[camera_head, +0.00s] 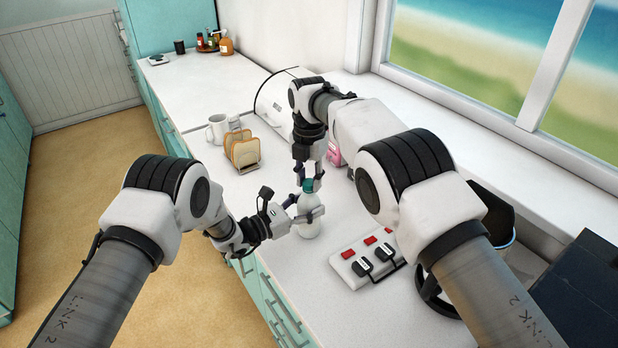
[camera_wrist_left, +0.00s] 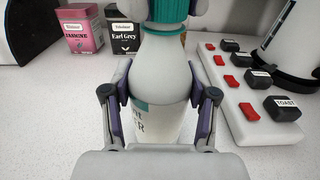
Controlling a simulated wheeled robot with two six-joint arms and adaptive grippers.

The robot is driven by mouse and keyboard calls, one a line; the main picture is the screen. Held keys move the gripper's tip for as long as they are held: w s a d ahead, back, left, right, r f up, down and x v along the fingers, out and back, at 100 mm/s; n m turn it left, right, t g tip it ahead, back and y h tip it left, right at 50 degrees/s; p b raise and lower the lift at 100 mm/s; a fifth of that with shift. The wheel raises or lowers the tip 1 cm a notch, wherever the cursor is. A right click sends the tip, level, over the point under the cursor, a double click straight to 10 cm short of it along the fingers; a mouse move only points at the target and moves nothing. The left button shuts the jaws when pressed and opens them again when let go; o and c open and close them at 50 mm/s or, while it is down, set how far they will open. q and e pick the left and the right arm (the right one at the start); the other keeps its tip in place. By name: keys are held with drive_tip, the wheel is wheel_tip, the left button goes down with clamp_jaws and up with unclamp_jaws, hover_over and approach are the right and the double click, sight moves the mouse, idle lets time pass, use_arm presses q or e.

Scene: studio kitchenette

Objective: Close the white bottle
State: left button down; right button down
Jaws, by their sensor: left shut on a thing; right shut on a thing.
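The white bottle (camera_head: 309,227) stands upright on the counter. My left gripper (camera_head: 305,209) is shut around its body; in the left wrist view the fingers press on both sides of the bottle (camera_wrist_left: 162,68). A teal ribbed cap (camera_wrist_left: 172,14) sits at the bottle's neck, and it also shows in the head view (camera_head: 308,185). My right gripper (camera_head: 307,181) reaches down from above and is shut on the cap. Its fingers hide part of the cap, and I cannot tell how tightly the cap is seated.
A white panel with red switches (camera_head: 362,256) lies close to the right of the bottle. A toast rack (camera_head: 243,151) and a white mug (camera_head: 217,129) stand to the left. Tea boxes (camera_wrist_left: 82,29) stand behind the bottle. The counter's front edge is near my left gripper.

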drive_tip(key=m, duration=1.8)
drive_tip(key=shift+m, duration=0.3)
drive_tip(key=m, duration=0.5)
drive_tip(key=shift+m, duration=0.4)
drive_tip(key=m, duration=0.6)
drive_tip(key=shift+f, duration=0.1)
drive_tip(key=m, duration=0.6)
drive_tip(key=shift+m, duration=0.3)
drive_tip(key=m, duration=0.5)
drive_tip(key=shift+m, duration=0.4)
drive_tip(key=m, duration=0.4)
drive_tip(key=c, duration=0.8)
unclamp_jaws()
